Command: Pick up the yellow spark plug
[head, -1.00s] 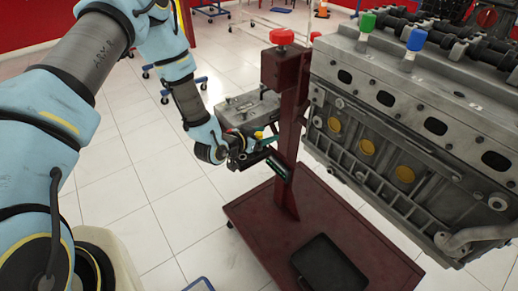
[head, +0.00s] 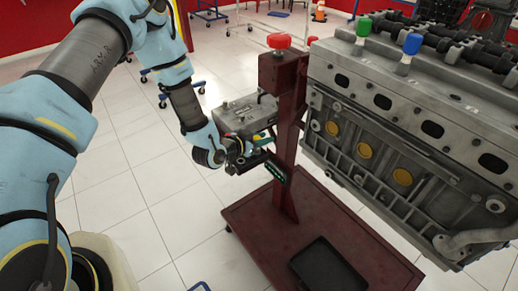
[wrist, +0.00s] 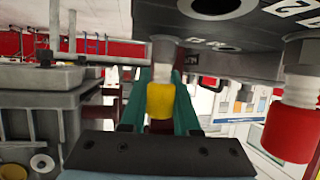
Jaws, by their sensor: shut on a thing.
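The yellow spark plug (wrist: 160,100) is upright in the picture between the two green fingers of my gripper (wrist: 160,108), which is shut on it. Its white part and a grey metal end show beyond the yellow part, against a dark numbered plate (wrist: 225,42). I cannot tell whether that end is still seated in the plate. In the head view my gripper (head: 262,140) is beside the maroon stand, at the grey box-shaped part (head: 243,113). The yellow plug is hidden or too small to make out there.
A red plug (wrist: 290,130) is close on the right in the wrist view. In the head view the maroon post (head: 284,130) stands right of my gripper, with the engine block (head: 400,140) beyond. A black tray (head: 328,268) lies on the stand's base. Open floor is left.

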